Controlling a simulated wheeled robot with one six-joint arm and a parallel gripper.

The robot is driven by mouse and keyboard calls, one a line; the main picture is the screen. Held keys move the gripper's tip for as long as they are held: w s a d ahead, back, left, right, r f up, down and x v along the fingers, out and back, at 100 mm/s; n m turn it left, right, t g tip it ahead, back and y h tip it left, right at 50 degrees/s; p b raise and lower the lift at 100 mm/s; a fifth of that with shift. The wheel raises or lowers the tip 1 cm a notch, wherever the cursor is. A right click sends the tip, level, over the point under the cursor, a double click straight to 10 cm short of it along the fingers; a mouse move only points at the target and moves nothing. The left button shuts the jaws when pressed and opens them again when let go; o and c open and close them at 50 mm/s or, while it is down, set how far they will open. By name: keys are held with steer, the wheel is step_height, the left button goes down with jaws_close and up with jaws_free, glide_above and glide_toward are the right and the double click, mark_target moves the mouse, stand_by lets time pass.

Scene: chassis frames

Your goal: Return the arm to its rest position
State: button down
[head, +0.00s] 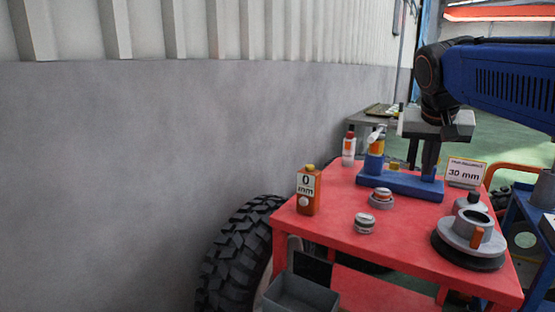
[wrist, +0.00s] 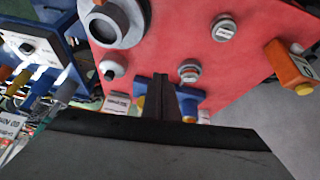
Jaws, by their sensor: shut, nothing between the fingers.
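My gripper (head: 430,160) hangs from the blue arm at the right of the head view, its fingers pointing down over the red table (head: 340,205). In the wrist view its dark fingers (wrist: 161,90) are together with nothing visible between them. Behind or beside the fingers is a blue stand (head: 400,184) with an orange-and-white bottle-like piece (head: 375,150) at its left end. The stand also shows in the wrist view (wrist: 186,96). I cannot tell whether the fingers touch the stand.
The table holds an orange "0 mm" box (head: 309,192), two small round gauges (head: 364,224) (head: 382,198), a "30 mm" sign (head: 465,172) and a grey flanged part (head: 468,234). A tyre (head: 240,250) stands left of it. A blue cart (head: 530,215) is at right.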

steer(key=s+a+f+n+y, duration=0.1)
steer(key=s+a+f+n, duration=0.2)
steer(key=s+f, duration=0.7)
steer(key=s+a+f+n+y, duration=0.2)
steer(key=s+a+f, duration=0.4)
steer(key=s+f, duration=0.4)
step_height(320, 180, down, 5)
steer(key=shift+s+f+n, duration=0.1)
steer(key=shift+s+n, duration=0.1)
steer(key=shift+n, duration=0.2)
steer(key=w+d+r+m+g, duration=0.1)
steer(key=w+d+r, duration=0.4)
steer(key=w+r, duration=0.5)
steer(key=w+d+r+m+g, duration=0.1)
steer(key=w+d+r+m, duration=0.2)
steer(key=w+r, duration=0.8)
steer(key=w+d+r+m+g+h, duration=0.1)
steer(key=w+d+r, duration=0.7)
steer(key=r, duration=1.2)
steer(key=shift+w+m+g, duration=0.4)
steer(key=shift+w+m, duration=0.5)
steer(key=shift+w, duration=0.5)
steer(key=shift+r, duration=0.1)
